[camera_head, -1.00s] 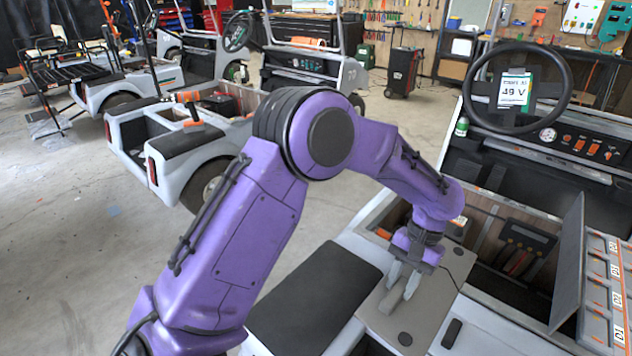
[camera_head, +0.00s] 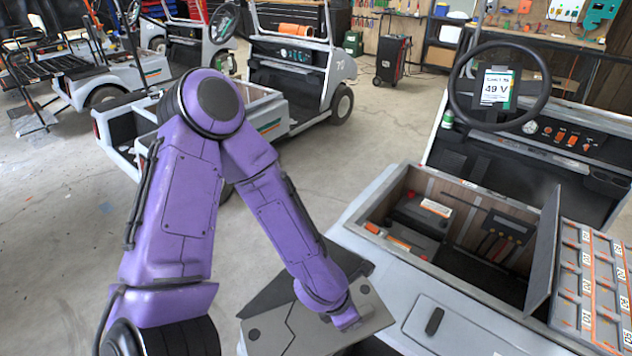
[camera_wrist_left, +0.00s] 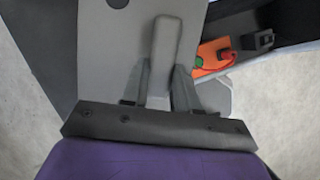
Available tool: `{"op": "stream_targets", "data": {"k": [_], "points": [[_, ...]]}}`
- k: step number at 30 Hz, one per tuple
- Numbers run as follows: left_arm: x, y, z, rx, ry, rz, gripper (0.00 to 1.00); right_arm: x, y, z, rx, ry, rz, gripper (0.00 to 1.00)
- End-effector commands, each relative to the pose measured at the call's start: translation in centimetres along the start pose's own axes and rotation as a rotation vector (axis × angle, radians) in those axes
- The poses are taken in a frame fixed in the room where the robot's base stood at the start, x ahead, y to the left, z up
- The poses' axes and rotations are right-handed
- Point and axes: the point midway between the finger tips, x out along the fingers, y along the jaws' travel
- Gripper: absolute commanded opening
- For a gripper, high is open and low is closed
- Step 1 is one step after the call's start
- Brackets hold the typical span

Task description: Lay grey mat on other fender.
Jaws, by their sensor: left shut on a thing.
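A flat light-grey panel (camera_head: 278,330) with dark round spots and a raised grey bar is at the bottom middle of the head view, left of the open cart box. My left gripper (camera_head: 346,318) is shut on the bar. In the left wrist view, both fingers of the left gripper (camera_wrist_left: 160,85) flank the bar on the grey panel (camera_wrist_left: 103,62). A dark grey mat (camera_head: 268,296) shows behind the panel, partly hidden by it and my arm. I cannot tell whether they touch. The fender under them is mostly hidden. My right gripper is not in view.
The open box (camera_head: 390,186) of the near cart holds dark batteries (camera_head: 420,215). A raised dark lid (camera_head: 545,250) stands at its right, beside a labelled rack (camera_head: 592,290). A steering wheel (camera_head: 498,85) rises behind. Floor at left is clear; other carts stand farther back.

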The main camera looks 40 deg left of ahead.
Motion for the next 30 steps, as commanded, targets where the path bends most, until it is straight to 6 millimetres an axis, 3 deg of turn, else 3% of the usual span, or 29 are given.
{"op": "stream_targets", "data": {"k": [5, 18, 20, 25, 30], "points": [[-0.3, 0.3, -1.2, -0.089, -0.002, 0.041, 0.00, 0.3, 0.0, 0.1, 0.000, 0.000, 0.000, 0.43], [2.8, 4.7, -0.9, -0.088, -0.006, 0.055, 0.00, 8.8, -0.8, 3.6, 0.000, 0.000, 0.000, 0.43], [2.6, 5.7, -0.5, -0.097, -0.004, 0.048, 0.00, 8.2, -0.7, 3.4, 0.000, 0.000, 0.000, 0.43], [4.4, 9.1, -0.1, -0.095, -0.002, 0.046, 0.00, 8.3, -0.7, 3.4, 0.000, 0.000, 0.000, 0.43], [7.7, 11.2, -0.5, -0.095, -0.002, 0.043, 0.00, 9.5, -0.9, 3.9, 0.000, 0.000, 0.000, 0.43]]}}
